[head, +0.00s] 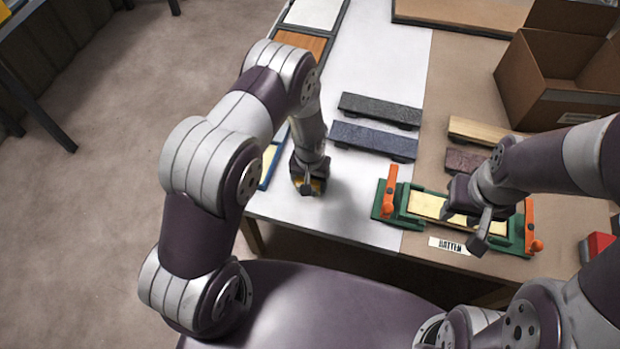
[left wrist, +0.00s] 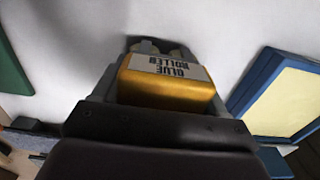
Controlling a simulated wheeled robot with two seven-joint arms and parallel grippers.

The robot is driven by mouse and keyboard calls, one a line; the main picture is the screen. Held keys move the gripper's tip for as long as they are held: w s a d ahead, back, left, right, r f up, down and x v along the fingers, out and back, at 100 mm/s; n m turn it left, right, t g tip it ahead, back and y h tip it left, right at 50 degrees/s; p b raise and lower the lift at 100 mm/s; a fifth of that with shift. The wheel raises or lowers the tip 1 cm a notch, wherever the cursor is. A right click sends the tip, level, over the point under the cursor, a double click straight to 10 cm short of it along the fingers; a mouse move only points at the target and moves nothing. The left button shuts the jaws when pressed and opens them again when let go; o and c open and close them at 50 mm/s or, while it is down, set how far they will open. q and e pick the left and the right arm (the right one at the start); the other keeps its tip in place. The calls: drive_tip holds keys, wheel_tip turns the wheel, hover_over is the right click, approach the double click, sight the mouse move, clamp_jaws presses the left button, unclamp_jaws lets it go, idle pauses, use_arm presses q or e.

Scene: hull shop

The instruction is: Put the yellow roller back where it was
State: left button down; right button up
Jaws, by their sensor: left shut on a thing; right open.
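The yellow roller (left wrist: 165,90) fills the middle of the left wrist view, with a label reading "GLUE ROLLER". My left gripper (head: 308,187) is shut on it, low over the white part of the table near its front edge. In the head view only a little yellow of the roller (head: 317,185) shows between the fingers. I cannot tell whether the roller touches the table. A blue-rimmed tray with a pale yellow inside (left wrist: 288,98) lies beside it; in the head view it is partly hidden behind my left arm. My right gripper (head: 482,222) is open over the green fixture.
The green fixture (head: 385,205) with orange clamps holds a pale strip (head: 425,206); a "BATTEN" label (head: 450,245) lies before it. Dark bars (head: 372,137) and wooden bars (head: 478,130) lie behind. An open cardboard box (head: 540,95) stands back right. White table between is clear.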

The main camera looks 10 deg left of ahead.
use_arm(q)
drive_tip(key=shift+f, duration=0.15)
drive_tip(key=shift+c, duration=0.2)
unclamp_jaws()
